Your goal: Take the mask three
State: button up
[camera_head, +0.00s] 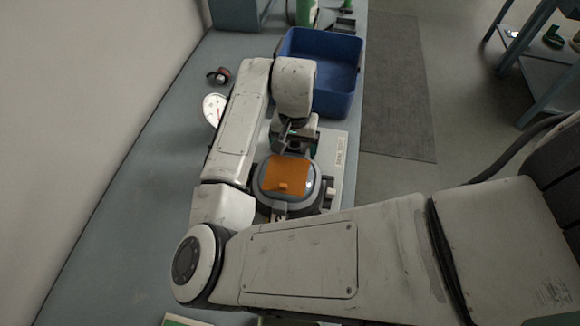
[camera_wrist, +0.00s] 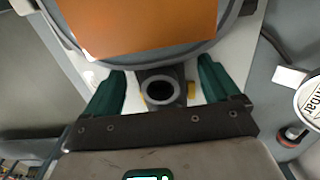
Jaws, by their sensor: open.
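A mask with an orange visor (camera_head: 287,178) and a grey rim lies on a light board on the bench. In the wrist view, its orange visor (camera_wrist: 140,22) fills the top, and a dark round port with a grey ring (camera_wrist: 160,90) sticks out below the rim. My gripper (camera_wrist: 162,72) has its two green fingers open, one on each side of this port, with gaps between. In the head view, my gripper (camera_head: 297,143) is just behind the mask, partly hidden by my arm. I cannot tell how far the fingers are above the board.
The light board (camera_head: 340,150) carries a small label that I cannot read clearly. A blue bin (camera_head: 342,82) stands behind it. The bench is bare at the front left.

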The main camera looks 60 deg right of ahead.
jog(key=shift+f, duration=1)
jog(key=c, duration=1.3)
jog(key=shift+c, duration=0.4)
jog(key=shift+r, duration=0.15)
